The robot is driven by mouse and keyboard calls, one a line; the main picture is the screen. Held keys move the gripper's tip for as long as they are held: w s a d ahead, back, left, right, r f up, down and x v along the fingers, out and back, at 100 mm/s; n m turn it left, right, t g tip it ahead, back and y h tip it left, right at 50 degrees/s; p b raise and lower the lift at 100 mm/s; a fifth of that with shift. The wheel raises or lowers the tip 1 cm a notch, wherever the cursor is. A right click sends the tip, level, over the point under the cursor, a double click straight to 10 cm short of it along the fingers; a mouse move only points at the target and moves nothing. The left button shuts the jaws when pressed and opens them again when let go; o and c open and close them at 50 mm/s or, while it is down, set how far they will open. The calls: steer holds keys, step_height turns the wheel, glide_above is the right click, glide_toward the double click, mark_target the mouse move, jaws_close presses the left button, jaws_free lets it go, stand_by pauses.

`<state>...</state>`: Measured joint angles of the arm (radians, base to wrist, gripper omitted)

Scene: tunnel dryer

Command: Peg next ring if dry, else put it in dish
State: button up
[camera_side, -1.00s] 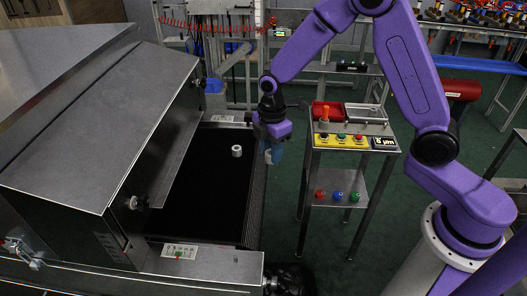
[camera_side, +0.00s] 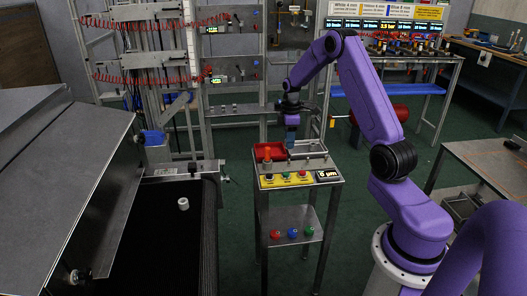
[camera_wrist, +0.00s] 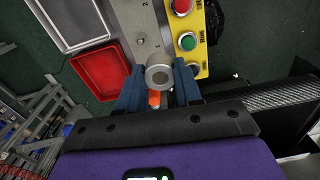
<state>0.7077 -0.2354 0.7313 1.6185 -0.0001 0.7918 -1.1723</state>
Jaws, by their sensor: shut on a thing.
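My gripper (camera_side: 290,143) is over the back of the small gauge stand (camera_side: 290,165). In the wrist view its blue fingers (camera_wrist: 160,88) are shut on a pale grey ring (camera_wrist: 159,76) with a darker centre. The side view does not show this ring clearly. Another white ring (camera_side: 183,203) lies on the black belt (camera_side: 165,235) at the dryer mouth. The red dish (camera_wrist: 100,74) is at the left of the fingers in the wrist view, beside the stand's grey plate (camera_wrist: 140,30). The stand's display (camera_side: 328,174) reads in µm; its digit is unclear.
An orange post (camera_side: 267,156) stands at the stand's left end, close by the dish. A pale tray (camera_wrist: 75,22) adjoins the dish. Coloured buttons line the yellow panel (camera_side: 287,180). A rack with labelled readouts (camera_side: 390,27) stands at the back right.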

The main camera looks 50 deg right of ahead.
steer(key=s+d+m, duration=0.2)
steer(key=s+d, duration=0.2)
steer(key=d, duration=0.4)
steer(key=shift+d, duration=0.2)
steer(key=shift+f, duration=2.95)
steer(key=shift+f, duration=2.3)
steer(key=o, duration=1.1)
